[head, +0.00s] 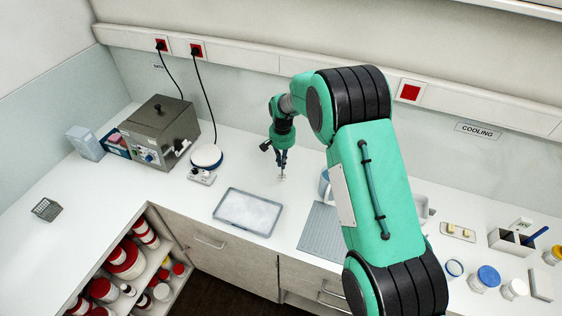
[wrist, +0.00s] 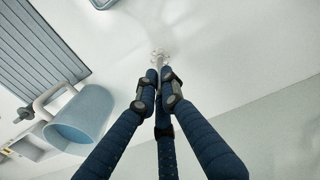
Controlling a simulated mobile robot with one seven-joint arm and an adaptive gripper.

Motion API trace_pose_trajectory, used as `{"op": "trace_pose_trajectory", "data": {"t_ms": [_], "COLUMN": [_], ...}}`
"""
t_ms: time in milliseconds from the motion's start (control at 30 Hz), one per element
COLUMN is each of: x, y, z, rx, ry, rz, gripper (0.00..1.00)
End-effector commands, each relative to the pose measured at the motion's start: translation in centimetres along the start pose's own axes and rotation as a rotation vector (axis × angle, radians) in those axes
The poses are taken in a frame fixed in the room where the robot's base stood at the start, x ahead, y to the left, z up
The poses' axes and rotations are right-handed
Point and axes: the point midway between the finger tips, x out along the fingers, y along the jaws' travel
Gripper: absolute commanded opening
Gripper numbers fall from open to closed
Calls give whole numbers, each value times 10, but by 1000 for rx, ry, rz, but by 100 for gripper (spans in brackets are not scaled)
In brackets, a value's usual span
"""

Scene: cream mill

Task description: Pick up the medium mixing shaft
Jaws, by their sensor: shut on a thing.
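The mixing shaft is a thin pale metal piece with a small bladed end (wrist: 159,56), seen in the wrist view just beyond my fingertips. My gripper (wrist: 163,78) has its dark blue fingers drawn together around the shaft, and most of the shaft is hidden between them. In the head view my gripper (head: 281,161) points down over the white counter right of the round-topped stirrer, and the shaft's tip (head: 283,178) shows small below it. I cannot tell whether the tip touches the counter.
A blue jug (wrist: 83,117) stands close beside my gripper, with a grey ridged mat (head: 322,229) in front of it. A shallow tray (head: 249,211), the round-topped stirrer (head: 206,157) and a grey metal bath (head: 160,130) are left. Jars (head: 485,278) stand at the right.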

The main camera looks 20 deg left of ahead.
Motion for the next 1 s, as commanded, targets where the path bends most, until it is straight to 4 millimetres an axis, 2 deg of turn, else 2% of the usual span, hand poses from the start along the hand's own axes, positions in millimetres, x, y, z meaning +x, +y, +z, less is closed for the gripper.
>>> {"op": "trace_pose_trajectory", "data": {"t_ms": [600, 800, 1000], "x": [-10, -11, -12], "y": [35, 44, 48], "z": [88, 109, 120], "rx": [0, 0, 0], "ry": [0, 0, 1], "rz": [0, 0, 0], "gripper": [0, 0, 0]}}
